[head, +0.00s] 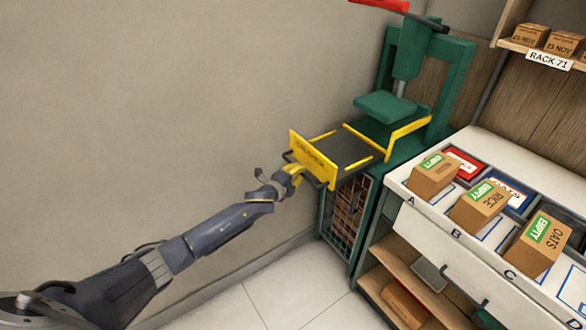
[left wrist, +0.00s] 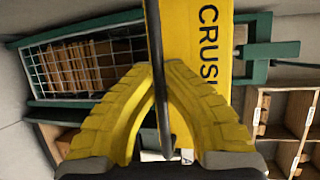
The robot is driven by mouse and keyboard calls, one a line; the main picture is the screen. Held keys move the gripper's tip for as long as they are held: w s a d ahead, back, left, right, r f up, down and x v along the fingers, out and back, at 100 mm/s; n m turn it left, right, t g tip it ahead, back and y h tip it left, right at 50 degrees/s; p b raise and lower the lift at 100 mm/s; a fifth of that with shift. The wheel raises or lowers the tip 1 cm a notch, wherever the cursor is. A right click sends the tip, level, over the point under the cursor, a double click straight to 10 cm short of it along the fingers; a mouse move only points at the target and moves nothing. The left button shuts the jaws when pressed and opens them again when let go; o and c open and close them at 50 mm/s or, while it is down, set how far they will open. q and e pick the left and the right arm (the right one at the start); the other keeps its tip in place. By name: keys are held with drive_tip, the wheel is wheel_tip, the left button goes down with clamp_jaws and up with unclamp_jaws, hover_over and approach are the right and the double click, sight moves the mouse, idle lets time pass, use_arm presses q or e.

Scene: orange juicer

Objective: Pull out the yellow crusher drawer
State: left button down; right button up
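The yellow crusher drawer (head: 313,159) has a lettered front panel and yellow side rails. It stands out to the left from the green press in the head view, with a dark surface showing between the rails. Its front panel (left wrist: 207,42) fills the upper middle of the left wrist view. A dark bar handle (left wrist: 157,75) runs along the panel. My left gripper (head: 291,170) is at the panel's front, and its yellow fingers (left wrist: 160,67) close in on both sides of the handle. My right gripper is not in view.
The green press (head: 387,105) with a red-tipped lever stands against the wall. A mesh-fronted cage (head: 347,208) is below the drawer. A white counter to the right holds several boxes, including an oats box (head: 538,246). Floor at the lower middle is clear.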

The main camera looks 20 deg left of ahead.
use_arm(q)
drive_tip(key=shift+a, duration=0.3)
drive_tip(key=c, duration=1.7)
unclamp_jaws()
drive_tip(key=shift+c, duration=0.2)
drive_tip(key=shift+o, duration=1.4)
drive_tip(key=shift+d, duration=0.1)
drive_tip(key=shift+s, duration=0.1)
drive_tip(key=v, duration=1.2)
drive_tip(key=shift+f, duration=0.1)
